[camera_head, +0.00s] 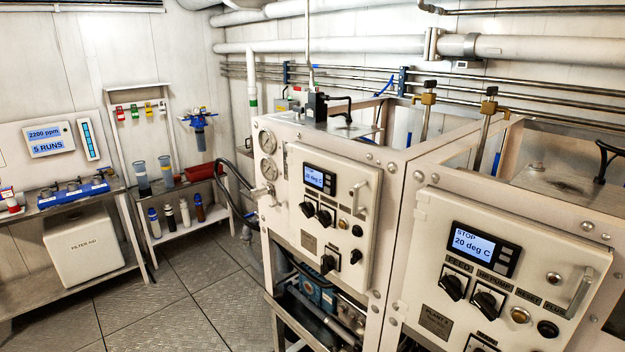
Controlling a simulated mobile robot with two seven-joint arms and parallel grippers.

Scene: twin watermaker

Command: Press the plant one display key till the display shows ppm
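The nearer cabinet's panel at right has a nameplate (437,322) that seems to read PLANT 2. The farther panel (330,215), left of it, has a nameplate too small to read; I take it as plant one. Its display (314,178) is lit blue, with a lower line that seems to read 20 deg C; the upper line is unclear. Small dark display keys (328,181) sit in a column at the screen's right edge. Neither of my grippers is in view, and nothing covers the display or its keys.
The plant 2 display (473,242) reads STOP, 20 deg C. A wall board (47,139) at left reads 2200 ppm and 5 RUNS. Black knobs (324,216) and a metal handle (358,197) stick out near the farther display. Grey floor (190,295) is clear at centre left.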

